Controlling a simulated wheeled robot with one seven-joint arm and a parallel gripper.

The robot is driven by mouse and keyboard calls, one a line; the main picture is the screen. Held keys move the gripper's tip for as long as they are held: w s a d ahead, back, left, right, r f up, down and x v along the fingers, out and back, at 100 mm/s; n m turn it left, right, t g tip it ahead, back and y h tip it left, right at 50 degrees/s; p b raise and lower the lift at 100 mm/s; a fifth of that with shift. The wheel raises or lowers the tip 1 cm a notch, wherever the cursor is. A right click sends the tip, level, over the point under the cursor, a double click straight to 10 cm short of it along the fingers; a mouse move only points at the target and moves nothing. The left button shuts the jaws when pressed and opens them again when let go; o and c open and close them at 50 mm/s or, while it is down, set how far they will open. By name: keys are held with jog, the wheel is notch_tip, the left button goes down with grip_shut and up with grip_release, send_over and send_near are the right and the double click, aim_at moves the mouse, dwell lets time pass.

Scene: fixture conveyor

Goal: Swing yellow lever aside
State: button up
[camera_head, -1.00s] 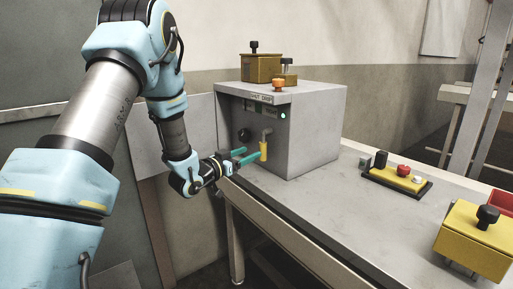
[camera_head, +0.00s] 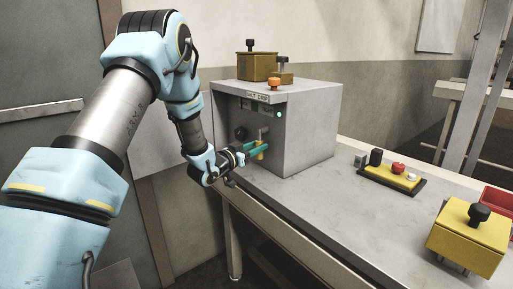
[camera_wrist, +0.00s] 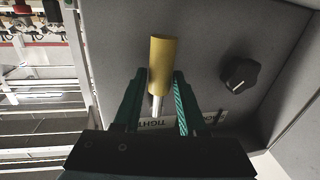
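The yellow lever (camera_wrist: 162,62) hangs on the front face of the grey box (camera_head: 308,130). In the head view the lever (camera_head: 260,154) is partly hidden by my fingers. My gripper (camera_head: 262,148) reaches it from the left with its teal fingers. In the wrist view my gripper (camera_wrist: 159,74) is open, with one finger on each side of the lever's yellow sleeve and metal rod. A small gap shows on the left finger's side; the right finger is very close, and I cannot tell whether it touches.
A black knob (camera_wrist: 240,74) sits beside the lever on the panel. Yellow blocks with black knobs (camera_head: 258,66) and an orange button (camera_head: 274,84) are on the box top. A yellow button panel (camera_head: 390,174) and a yellow fixture (camera_head: 468,243) stand on the bench to the right.

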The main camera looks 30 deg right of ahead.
grip_shut()
dwell(1.0)
